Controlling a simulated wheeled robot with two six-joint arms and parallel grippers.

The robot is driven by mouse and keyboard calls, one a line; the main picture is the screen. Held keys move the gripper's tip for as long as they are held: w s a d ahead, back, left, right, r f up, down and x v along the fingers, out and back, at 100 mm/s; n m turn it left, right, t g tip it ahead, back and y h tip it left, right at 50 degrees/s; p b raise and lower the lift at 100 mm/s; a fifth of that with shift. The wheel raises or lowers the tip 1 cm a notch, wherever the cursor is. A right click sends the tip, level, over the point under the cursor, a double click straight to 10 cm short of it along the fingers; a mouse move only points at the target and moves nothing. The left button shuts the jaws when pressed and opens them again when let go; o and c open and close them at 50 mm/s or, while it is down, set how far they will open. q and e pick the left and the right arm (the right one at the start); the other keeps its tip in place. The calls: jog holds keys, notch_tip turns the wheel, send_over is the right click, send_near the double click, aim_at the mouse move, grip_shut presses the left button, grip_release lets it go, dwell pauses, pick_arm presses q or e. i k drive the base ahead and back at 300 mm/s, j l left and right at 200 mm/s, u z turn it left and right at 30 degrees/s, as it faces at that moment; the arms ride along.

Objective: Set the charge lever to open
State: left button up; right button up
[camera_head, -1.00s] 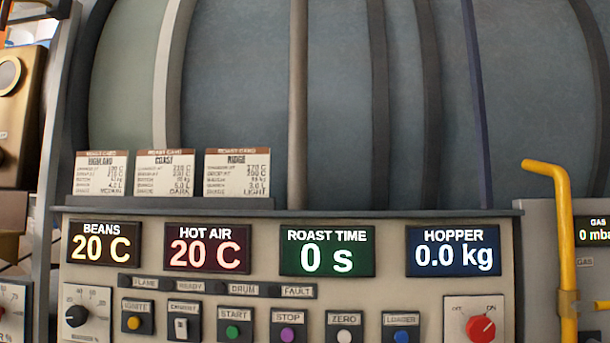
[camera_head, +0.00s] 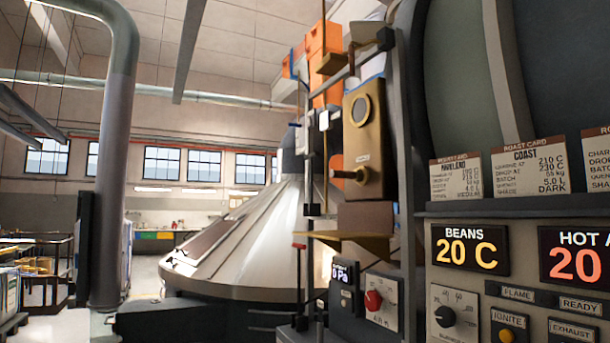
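I cannot make out any lever marked as the charge lever in this view. A thin upright rod with a small red tip (camera_head: 299,246) stands left of the machine; I cannot tell what it is. A brass box (camera_head: 366,135) with a round glass and a protruding handle (camera_head: 347,174) is mounted at the machine's left side. Neither of my grippers is in view.
The control panel (camera_head: 470,275) with the BEANS display (camera_head: 466,247) is close at right. Roast cards (camera_head: 455,178) stand above it. A red knob (camera_head: 373,300) is lower left of it. A large metal cone (camera_head: 250,240) stands behind. A thick grey pipe (camera_head: 120,150) rises at left.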

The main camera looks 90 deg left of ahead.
aim_at(311, 155)
jog(key=u, duration=0.4)
jog(key=j+u, duration=0.15)
jog(key=u, duration=0.7)
jog(key=j+u, duration=0.15)
jog(key=u, duration=0.25)
jog(key=j+u, duration=0.1)
jog(key=u, duration=0.35)
jog(key=i+j, duration=0.1)
jog(key=j, duration=0.3)
jog(key=i+j, duration=0.1)
jog(key=j, duration=0.25)
jog(key=i+j+u, duration=0.1)
jog(key=j, duration=0.3)
jog(key=i+j, duration=0.1)
jog(key=j, duration=0.25)
jog(key=i+j, duration=0.15)
jog(key=j, duration=0.2)
jog(key=k+j+u, duration=0.05)
